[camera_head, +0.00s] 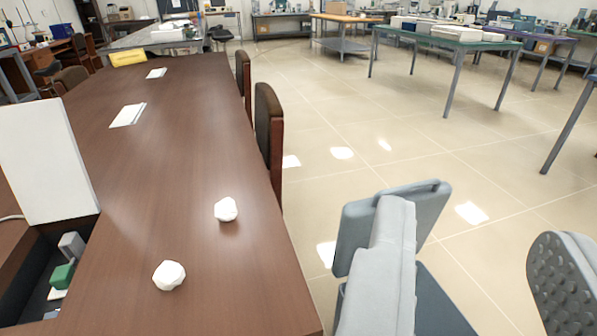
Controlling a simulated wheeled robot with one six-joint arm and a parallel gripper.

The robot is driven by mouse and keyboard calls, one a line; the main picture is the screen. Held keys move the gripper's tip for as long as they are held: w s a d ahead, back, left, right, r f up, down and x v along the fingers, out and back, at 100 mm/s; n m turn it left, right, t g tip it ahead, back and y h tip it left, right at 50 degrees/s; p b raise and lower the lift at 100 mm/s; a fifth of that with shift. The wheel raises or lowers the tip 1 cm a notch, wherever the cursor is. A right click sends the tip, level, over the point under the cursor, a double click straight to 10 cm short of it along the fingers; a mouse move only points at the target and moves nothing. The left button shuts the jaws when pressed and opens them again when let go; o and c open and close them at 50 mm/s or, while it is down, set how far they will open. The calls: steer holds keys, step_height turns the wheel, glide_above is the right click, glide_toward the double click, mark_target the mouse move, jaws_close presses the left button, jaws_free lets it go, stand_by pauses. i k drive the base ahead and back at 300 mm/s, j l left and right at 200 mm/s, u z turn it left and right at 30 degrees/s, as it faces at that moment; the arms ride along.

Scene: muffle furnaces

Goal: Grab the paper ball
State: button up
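Two crumpled white paper balls lie on the brown table (160,130). The farther paper ball (226,209) is near the table's right edge, and the nearer paper ball (169,275) is lower and to the left. My gripper (474,225) shows at the lower right, its two grey fingers wide apart with nothing between them. It is to the right of both balls in the picture, beyond the table edge over the floor, and touches neither. The inner pad of the right finger is bumpy.
Brown chairs (269,135) stand along the table's right side. A white panel (46,160) rises at the left. Papers (128,115) and a yellow sign (129,57) lie farther back. Tiled floor is open at right.

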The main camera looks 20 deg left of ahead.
mark_target(169, 275)
steer(key=u, duration=1.15)
